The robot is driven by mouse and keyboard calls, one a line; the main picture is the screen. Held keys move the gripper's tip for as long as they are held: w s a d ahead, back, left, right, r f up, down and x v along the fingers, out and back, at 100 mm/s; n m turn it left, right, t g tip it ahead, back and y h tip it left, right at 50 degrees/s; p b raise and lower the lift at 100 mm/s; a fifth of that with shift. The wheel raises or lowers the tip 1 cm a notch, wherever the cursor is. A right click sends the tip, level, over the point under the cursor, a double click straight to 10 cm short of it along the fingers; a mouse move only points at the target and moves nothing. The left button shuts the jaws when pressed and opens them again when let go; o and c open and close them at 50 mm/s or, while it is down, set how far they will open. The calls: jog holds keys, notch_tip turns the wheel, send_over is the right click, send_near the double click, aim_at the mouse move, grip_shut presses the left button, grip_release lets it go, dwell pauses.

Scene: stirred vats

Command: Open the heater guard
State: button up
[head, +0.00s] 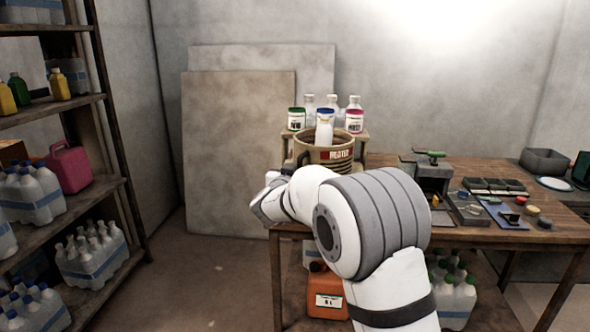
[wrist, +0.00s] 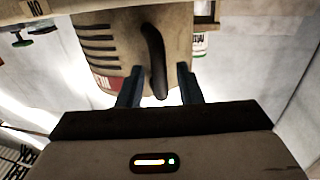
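A beige round vat (head: 313,153) with a red label stands at the left end of the wooden table. In the wrist view its beige side (wrist: 112,70) shows several dark slots and a dark curved handle (wrist: 157,62). I cannot tell where the heater guard's edges lie or how far it stands open. My gripper (wrist: 159,88) is open, its two dark fingers apart on either side of the handle's end, with gaps showing. Whether the handle is fully between the fingers in depth is unclear. In the head view my arm hides the fingers and the vat's lower front.
Several bottles (head: 355,118) stand on a wooden rack behind the vat, and a blue-capped one (head: 324,127) appears at its mouth. A grey device (head: 433,173) and trays (head: 495,185) lie to the right. An orange canister (head: 327,292) is below the table. Shelving (head: 110,170) stands left.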

jog(key=shift+x, duration=0.8)
jog(key=shift+c, duration=0.5)
grip_shut()
